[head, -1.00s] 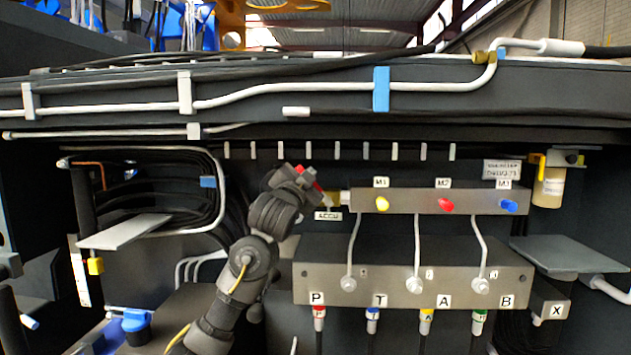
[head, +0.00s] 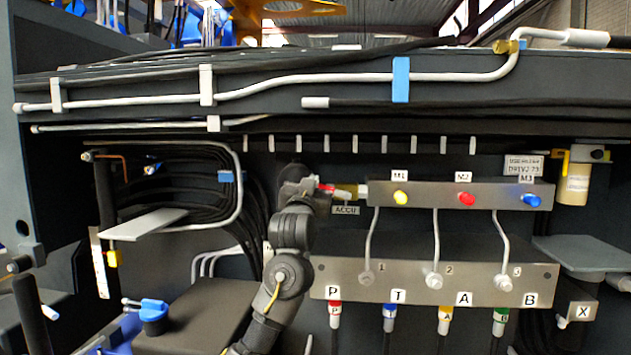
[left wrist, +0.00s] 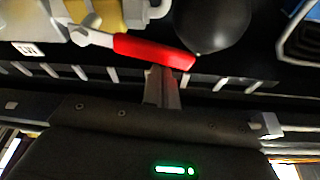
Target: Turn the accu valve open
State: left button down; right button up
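The accu valve has a yellow brass body (head: 346,190) above the ACCU label (head: 345,210) in the head view. Its red lever (head: 327,188) points left toward my left gripper (head: 311,188). In the left wrist view the red lever (left wrist: 155,50) slants slightly down to the right from the brass body (left wrist: 95,12). My left gripper's fingers (left wrist: 162,78) show close together, with their tips right by the lever. Nothing shows between them. I cannot tell whether they touch the lever. My right gripper is out of view.
A grey block with the yellow M1 cap (head: 401,198), red M2 cap and blue M3 cap is right of the valve. Below it is a manifold (head: 400,268) with hoses. Black coiled hoses (head: 185,190) and a grey plate (head: 145,224) lie left. A dark round part (left wrist: 205,25) is near the lever.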

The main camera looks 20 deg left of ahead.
pick_arm(q)
jog(key=shift+a+f+n+y, duration=0.2)
jog(key=shift+f+n+y, duration=0.15)
jog(key=shift+f+n, duration=0.35)
jog(key=shift+a+f+n+y, duration=0.15)
jog(key=shift+f+n+y, duration=0.2)
jog(key=shift+n, duration=0.55)
jog(key=shift+a, duration=0.1)
